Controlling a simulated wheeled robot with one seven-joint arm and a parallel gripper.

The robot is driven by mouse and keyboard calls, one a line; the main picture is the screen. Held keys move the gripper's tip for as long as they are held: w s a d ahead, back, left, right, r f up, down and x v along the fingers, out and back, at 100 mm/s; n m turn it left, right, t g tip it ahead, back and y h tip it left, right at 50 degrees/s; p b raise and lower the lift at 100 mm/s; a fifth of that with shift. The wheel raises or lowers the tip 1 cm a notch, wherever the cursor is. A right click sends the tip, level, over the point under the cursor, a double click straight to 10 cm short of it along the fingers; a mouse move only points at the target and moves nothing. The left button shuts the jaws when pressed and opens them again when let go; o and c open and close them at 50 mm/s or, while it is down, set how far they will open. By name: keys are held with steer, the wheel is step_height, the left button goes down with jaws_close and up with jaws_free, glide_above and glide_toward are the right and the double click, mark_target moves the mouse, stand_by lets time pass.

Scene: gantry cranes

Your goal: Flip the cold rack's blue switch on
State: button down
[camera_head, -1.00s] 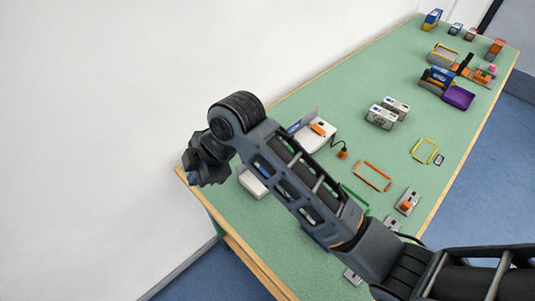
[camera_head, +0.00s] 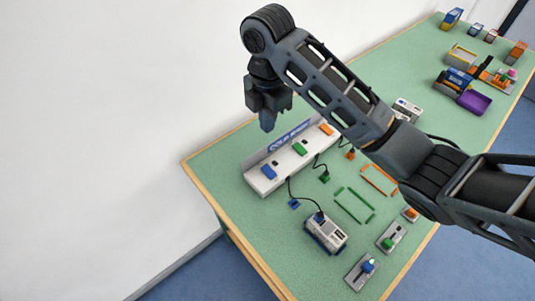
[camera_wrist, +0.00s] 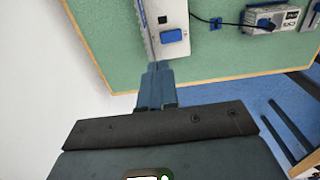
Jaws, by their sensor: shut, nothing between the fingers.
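The cold rack (camera_head: 284,163) is a long white unit with a sign panel along its back, near the wall side of the green table. Its blue switch (camera_head: 268,172) is at the near-left end, with a green switch (camera_head: 300,149) and an orange switch (camera_head: 326,129) farther along. My gripper (camera_head: 268,127) is shut and empty, pointing down above the rack. In the wrist view, my gripper's fingertips (camera_wrist: 158,66) appear just below the blue switch (camera_wrist: 172,36) in the picture, apart from it. I cannot tell the switch's on or off position.
Green and orange frames (camera_head: 354,206) lie to the right. Small lever modules (camera_head: 362,271) line the front edge. The white wall is close behind the rack.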

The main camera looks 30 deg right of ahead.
steer(key=shift+s+d+r, duration=0.1)
steer(key=shift+s+r, duration=0.3)
steer(key=shift+s, duration=0.3)
steer(key=shift+r, duration=0.1)
